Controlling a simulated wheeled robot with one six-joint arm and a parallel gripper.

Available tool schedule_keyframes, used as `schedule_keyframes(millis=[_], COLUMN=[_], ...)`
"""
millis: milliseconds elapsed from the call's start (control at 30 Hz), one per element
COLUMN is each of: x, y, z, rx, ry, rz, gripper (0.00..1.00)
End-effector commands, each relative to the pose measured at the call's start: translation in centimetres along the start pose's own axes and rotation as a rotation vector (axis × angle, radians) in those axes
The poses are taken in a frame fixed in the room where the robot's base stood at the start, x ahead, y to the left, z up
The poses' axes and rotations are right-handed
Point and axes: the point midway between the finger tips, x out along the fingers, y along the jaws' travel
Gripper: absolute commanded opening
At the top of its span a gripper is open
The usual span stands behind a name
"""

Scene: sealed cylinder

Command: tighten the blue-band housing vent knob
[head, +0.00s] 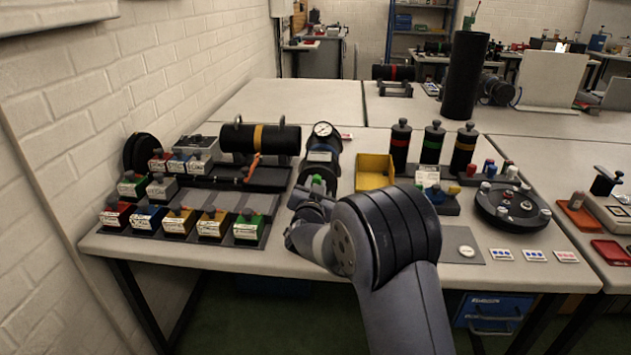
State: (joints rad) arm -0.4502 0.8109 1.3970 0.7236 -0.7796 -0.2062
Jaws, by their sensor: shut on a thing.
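A dark cylinder housing (321,143) with a bluish band lies in the middle of the near table, with a round white-faced gauge (323,129) at its far end. My gripper (316,188) is at the near end of this housing, shut on a small green part (317,179). I cannot tell whether this green part is the vent knob, since the fingers are small here. My wrist and forearm hide the near end of the housing and the table just in front of it.
A yellow bin (374,172) stands close to the right of the housing. A black cylinder with an orange band (258,138) lies on a stand to the left, behind several small coloured-label boxes. Three upright banded cylinders (433,143) and a round black tray (510,211) stand to the right.

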Motion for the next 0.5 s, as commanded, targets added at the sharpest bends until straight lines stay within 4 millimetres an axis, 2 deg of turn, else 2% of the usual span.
schedule_keyframes(millis=[500], x=[-0.04], y=[-0.05], z=[0.0], rx=[-0.446], ry=[-0.003], rz=[-0.001], gripper=[0.01])
